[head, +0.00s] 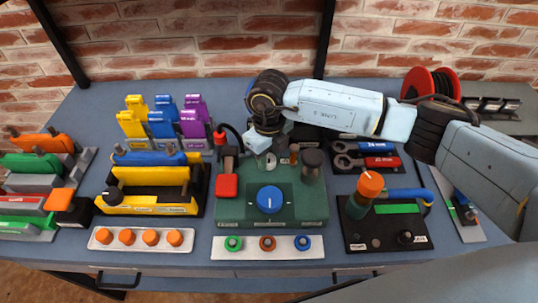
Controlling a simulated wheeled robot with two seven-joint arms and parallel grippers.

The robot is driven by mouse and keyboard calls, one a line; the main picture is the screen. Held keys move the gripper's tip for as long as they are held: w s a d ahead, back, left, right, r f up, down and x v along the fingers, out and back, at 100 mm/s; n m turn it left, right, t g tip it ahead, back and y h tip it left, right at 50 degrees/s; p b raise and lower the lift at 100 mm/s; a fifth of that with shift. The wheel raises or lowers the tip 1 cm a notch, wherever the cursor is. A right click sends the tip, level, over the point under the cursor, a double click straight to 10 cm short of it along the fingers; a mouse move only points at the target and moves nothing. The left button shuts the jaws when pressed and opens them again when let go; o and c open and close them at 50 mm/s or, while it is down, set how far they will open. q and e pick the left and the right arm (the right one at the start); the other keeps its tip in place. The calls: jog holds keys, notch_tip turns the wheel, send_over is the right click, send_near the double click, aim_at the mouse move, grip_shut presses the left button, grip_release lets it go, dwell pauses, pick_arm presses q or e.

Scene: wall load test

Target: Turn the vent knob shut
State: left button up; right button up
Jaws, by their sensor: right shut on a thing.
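A green panel (228,210) stands on the bench in the middle of the head view. A large blue dial (270,199) with a white mark is at its front, and a small brass part (294,153) stands at its back. My right gripper (262,150) points down at the back of this panel, left of the brass part and behind the dial. It is shut on a small part there, apparently the vent knob, which the fingers mostly hide. Its turn angle cannot be seen. My left gripper is out of view.
An orange-topped post (370,186) stands on the black board at right. A white strip with rings (267,246) lies in front. Yellow, blue and purple pieces stand at left.

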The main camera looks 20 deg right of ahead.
aim_at(269, 157)
jog(key=o, duration=1)
notch_tip(269, 157, up, 14)
jog(key=shift+f, duration=0.25)
